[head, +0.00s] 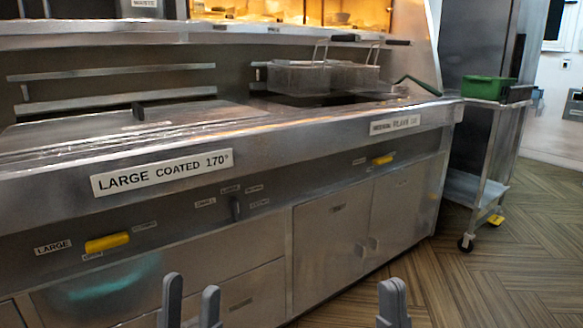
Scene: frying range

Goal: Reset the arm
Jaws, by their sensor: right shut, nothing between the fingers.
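My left gripper (190,302) shows at the bottom edge, left of the middle. Its two grey fingers stand apart with nothing between them. My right gripper (393,302) shows at the bottom edge, right of the middle. Its fingers are together and hold nothing. Both grippers appear in front of the steel fryer counter (330,140), apart from each other. The rest of both arms is out of the picture.
Two wire fry baskets (298,78) sit at the back of the counter. A wheeled steel trolley (478,190) with a green container (488,87) stands at the right. Yellow handles (107,242) stick out of the counter front. The wooden floor (490,280) is clear at the lower right.

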